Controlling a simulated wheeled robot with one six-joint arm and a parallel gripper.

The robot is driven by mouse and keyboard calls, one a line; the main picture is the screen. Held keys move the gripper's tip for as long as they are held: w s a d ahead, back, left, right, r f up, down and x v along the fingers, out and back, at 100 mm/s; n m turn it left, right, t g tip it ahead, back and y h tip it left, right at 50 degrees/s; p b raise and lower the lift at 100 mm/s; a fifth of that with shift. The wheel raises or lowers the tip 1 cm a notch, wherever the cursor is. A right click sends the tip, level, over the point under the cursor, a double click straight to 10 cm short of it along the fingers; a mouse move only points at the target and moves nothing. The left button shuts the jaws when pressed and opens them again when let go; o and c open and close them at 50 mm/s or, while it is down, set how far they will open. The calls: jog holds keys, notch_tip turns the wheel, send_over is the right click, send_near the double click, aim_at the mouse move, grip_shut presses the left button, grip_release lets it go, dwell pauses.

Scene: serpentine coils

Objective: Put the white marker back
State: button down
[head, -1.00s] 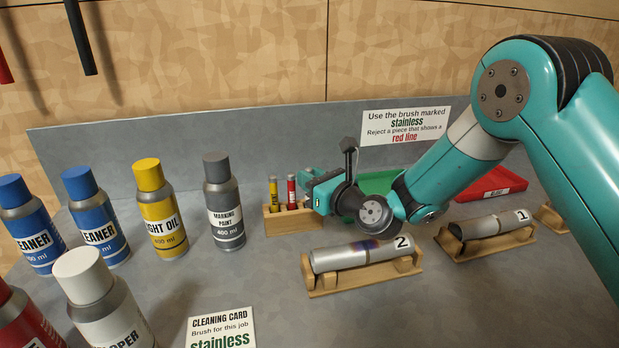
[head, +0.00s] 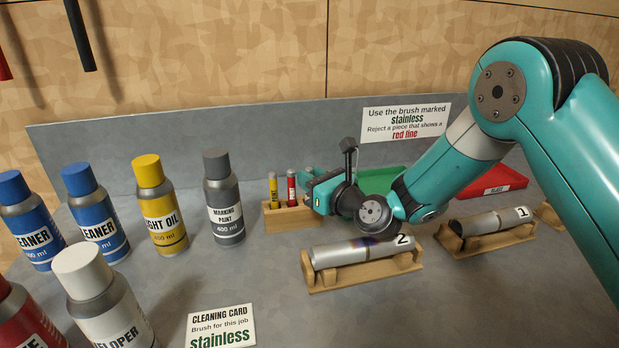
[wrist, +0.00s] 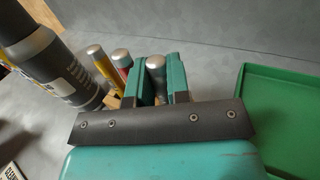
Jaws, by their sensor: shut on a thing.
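My gripper (wrist: 161,82) is shut on the white marker (wrist: 155,68), whose silvery end shows between the two green fingers in the wrist view. A small wooden marker holder (head: 287,220) stands on the bench and carries a yellow marker (head: 273,186) and a red marker (head: 291,187). My gripper is at the right end of this holder in the head view. The held marker stands roughly in line with the other two. Its lower end is hidden, so I cannot tell whether it sits in the holder.
A dark grey marking paint can (head: 224,200) stands close left of the holder. A green tray (wrist: 285,125) lies to the right, with a red tray (head: 492,186) beyond. Tube 2 (head: 345,255) rests on a wooden cradle in front, and tube 1 (head: 480,224) on another.

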jog(key=c, duration=1)
grip_release()
